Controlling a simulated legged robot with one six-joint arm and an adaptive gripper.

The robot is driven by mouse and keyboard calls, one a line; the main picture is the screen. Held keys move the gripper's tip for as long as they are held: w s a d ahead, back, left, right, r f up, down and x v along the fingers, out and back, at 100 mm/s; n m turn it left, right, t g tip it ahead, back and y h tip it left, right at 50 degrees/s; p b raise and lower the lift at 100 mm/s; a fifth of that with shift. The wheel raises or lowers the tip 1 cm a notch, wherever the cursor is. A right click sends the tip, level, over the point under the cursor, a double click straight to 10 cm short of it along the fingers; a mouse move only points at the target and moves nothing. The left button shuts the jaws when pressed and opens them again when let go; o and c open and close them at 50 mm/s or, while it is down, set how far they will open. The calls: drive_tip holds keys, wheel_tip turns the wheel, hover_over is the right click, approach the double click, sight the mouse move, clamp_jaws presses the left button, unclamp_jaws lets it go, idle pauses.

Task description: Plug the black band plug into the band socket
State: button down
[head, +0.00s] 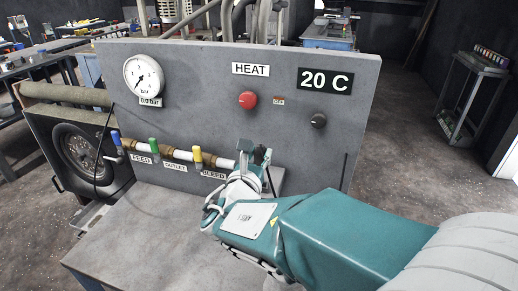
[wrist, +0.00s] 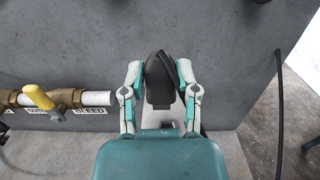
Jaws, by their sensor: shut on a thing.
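My gripper (wrist: 160,75) is shut on the black band plug (wrist: 159,92) in the wrist view, with a pale-and-teal finger on each side of it. The plug is upright before the grey panel, and a dark strand runs along its right side. In the head view my gripper (head: 254,160) is at the lower right of the panel, with a small dark part of the plug (head: 262,155) showing at its tip. I cannot make out the band socket; the plug and gripper cover part of the panel there. Whether the plug touches anything ahead is unclear.
The grey panel (head: 215,80) carries a gauge (head: 144,75), a red button (head: 248,100), a black knob (head: 319,121) and a 20 C display (head: 325,81). A pipe with blue, green and yellow valve handles (head: 197,155) lies left of my gripper. A black cable (wrist: 281,100) hangs at right.

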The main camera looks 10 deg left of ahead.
drive_tip(key=shift+d+f, duration=0.25)
drive_tip(key=shift+f, duration=0.5)
drive_tip(key=shift+d+f, duration=0.2)
drive_tip(key=shift+f, duration=0.5)
drive_tip(key=shift+a+f, duration=0.25)
drive_tip(key=shift+f, duration=0.25)
drive_tip(key=shift+d, duration=0.15)
drive_tip(key=shift+f, duration=1.25)
drive_tip(key=shift+c, duration=1.4)
unclamp_jaws()
drive_tip(key=shift+s, duration=0.15)
drive_tip(key=s+a, duration=0.1)
drive_tip(key=s, duration=1)
drive_tip(key=shift+s+a+f, duration=0.35)
drive_tip(key=shift+a, duration=0.05)
